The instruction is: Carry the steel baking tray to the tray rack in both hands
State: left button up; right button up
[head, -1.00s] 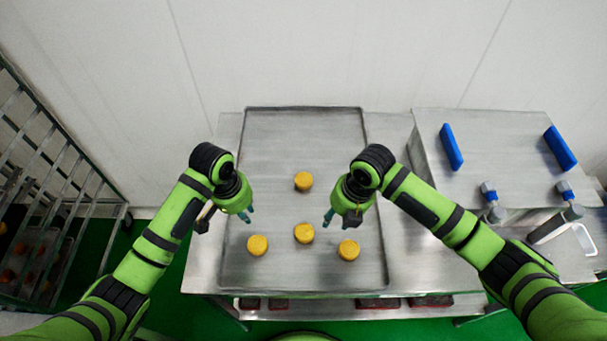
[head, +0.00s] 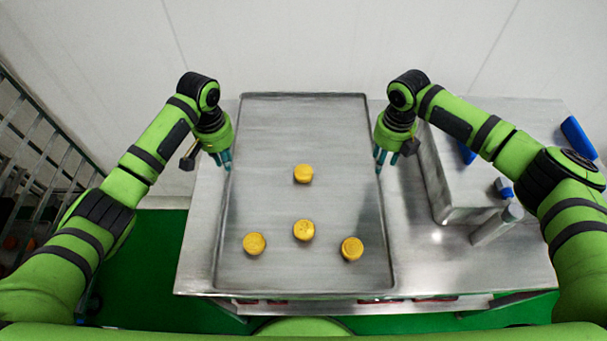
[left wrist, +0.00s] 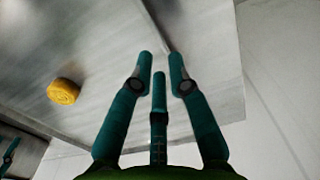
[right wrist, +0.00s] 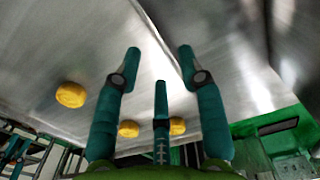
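The steel baking tray (head: 300,120) lies flat on the steel table and carries several round yellow cakes (head: 303,230). My left gripper (head: 227,166) is at the tray's left edge, toward the far half. In the left wrist view its fingers (left wrist: 161,57) stand apart, with the tray edge showing between them. My right gripper (head: 380,168) is at the tray's right edge, opposite. Its fingers (right wrist: 159,52) are also apart around the line of the edge. I cannot tell whether either gripper touches the rim. The tray rack (head: 40,165) stands at the far left, partly cut off and partly behind my left arm.
The steel table (head: 425,255) has bare room right of the tray. A raised steel machine top (head: 445,180) with blue parts (head: 577,137) stands at the right, partly behind my right arm. The white wall is behind. Green floor (head: 150,260) lies between table and rack.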

aim_at(230, 176)
pick_arm(q)
jog(key=shift+f, duration=2.7)
pick_arm(e)
jog(key=shift+f, duration=2.7)
pick_arm(q)
grip_shut()
pick_arm(e)
grip_shut()
pick_arm(q)
jog(key=shift+w+r, duration=0.1)
pick_arm(e)
jog(key=shift+w+r, duration=0.1)
